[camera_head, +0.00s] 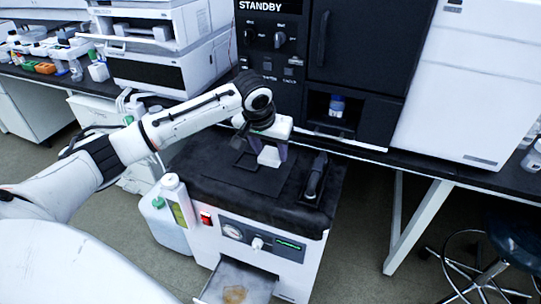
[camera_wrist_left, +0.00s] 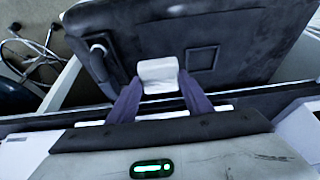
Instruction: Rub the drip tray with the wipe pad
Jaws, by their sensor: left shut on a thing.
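My left gripper (camera_head: 268,148) is shut on a white block-like piece, which appears to be the wipe pad (camera_head: 269,157). It holds the pad over the black top of a white cart. The left wrist view also shows the pad (camera_wrist_left: 158,70) between the two purple-grey fingers. The drip tray (camera_head: 262,283) sticks out low at the cart's front, below and nearer than the gripper. A yellow-brown stain (camera_head: 236,294) lies in it; its near end is cut off by the picture's edge. The pad and tray are well apart. My right gripper is not in view.
The cart's black top (camera_head: 220,173) carries a dark upright holder-like object (camera_head: 315,180) to the right of the gripper. A white bottle (camera_head: 177,203) stands at the cart's left. The black instrument (camera_head: 366,50) rises behind. Floor is free right of the cart.

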